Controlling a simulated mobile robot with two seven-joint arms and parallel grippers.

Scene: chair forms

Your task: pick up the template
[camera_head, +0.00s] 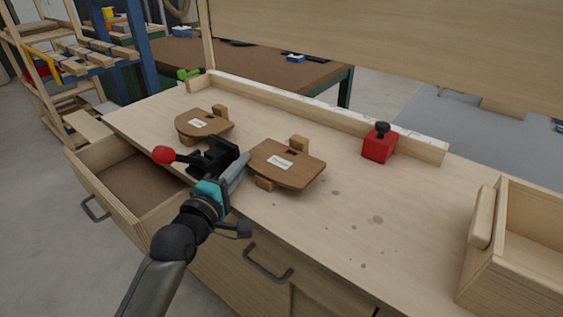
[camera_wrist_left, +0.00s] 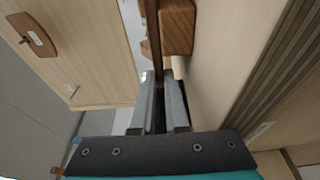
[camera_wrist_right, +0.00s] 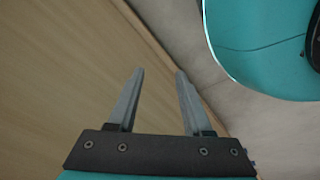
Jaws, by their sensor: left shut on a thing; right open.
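A brown template (camera_head: 295,173) with a white label and a wooden block on top is at the middle of the bench. My left gripper (camera_head: 243,165) is shut on its left edge. In the left wrist view the left gripper's fingers (camera_wrist_left: 159,95) close on the thin brown board (camera_wrist_left: 152,35), with a wooden block (camera_wrist_left: 178,27) beside it. I cannot tell whether the template is clear of the bench. A second brown template (camera_head: 204,126) with a label lies farther left. My right gripper (camera_wrist_right: 160,75) is open and empty in the right wrist view, above a pale wooden surface.
A black clamp with a red knob (camera_head: 163,154) is beside my left gripper. A red block with a black knob (camera_head: 379,147) stands at the back. An open drawer (camera_head: 128,183) juts out at left. A wooden box (camera_head: 515,270) stands at right. The bench's right-centre is clear.

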